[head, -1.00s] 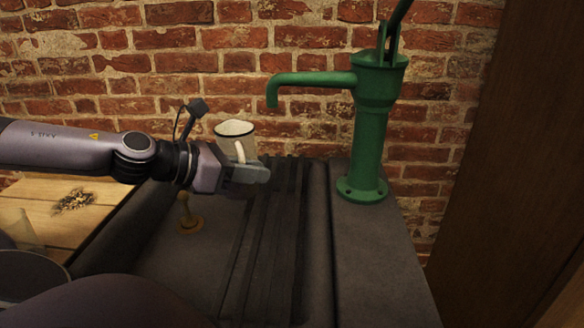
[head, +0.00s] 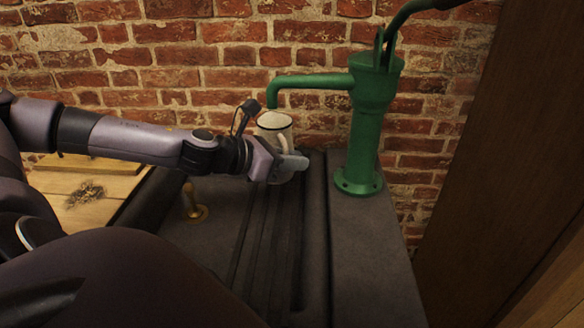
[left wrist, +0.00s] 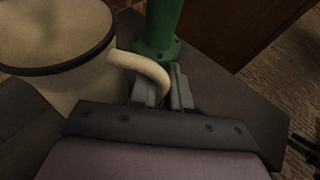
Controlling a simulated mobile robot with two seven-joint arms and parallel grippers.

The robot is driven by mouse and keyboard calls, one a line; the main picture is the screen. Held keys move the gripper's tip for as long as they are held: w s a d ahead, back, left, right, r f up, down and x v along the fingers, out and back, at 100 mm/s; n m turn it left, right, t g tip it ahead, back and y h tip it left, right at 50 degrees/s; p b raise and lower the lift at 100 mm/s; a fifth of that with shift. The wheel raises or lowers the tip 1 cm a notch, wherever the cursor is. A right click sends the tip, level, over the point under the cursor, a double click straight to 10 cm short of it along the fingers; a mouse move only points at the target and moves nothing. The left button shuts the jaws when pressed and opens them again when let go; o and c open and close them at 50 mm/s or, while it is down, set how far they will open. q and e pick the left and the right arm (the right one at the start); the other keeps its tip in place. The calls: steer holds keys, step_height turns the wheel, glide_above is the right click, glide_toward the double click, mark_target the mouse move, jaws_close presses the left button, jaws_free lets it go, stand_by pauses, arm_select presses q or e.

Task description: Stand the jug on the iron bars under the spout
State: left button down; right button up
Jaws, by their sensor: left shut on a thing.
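The jug (head: 273,125) is white with a dark rim and looks upright in the head view. My left gripper (head: 296,163) is shut on its handle; in the left wrist view the fingers (left wrist: 162,88) close around the pale curved handle (left wrist: 143,66), with the jug body (left wrist: 85,75) at the left. The green spout (head: 272,97) of the pump ends just above the jug's rim. The dark iron bars (head: 270,240) run along the trough below. Whether the jug's base touches the bars is hidden by my gripper. My right gripper is not in view.
The green pump (head: 367,125) stands on the stone ledge right of the bars. A brass plug (head: 194,204) stands in the trough to the left. A wooden board (head: 90,195) with dark scraps lies further left. The brick wall (head: 170,70) closes the back.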

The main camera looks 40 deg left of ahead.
mark_target(283, 174)
arm_select(q)
step_height(283, 174, down, 3)
steer(key=shift+f+b, duration=0.1)
steer(key=shift+b, duration=0.6)
steer(key=shift+f, duration=0.25)
steer(key=c, duration=1.1)
jaws_free()
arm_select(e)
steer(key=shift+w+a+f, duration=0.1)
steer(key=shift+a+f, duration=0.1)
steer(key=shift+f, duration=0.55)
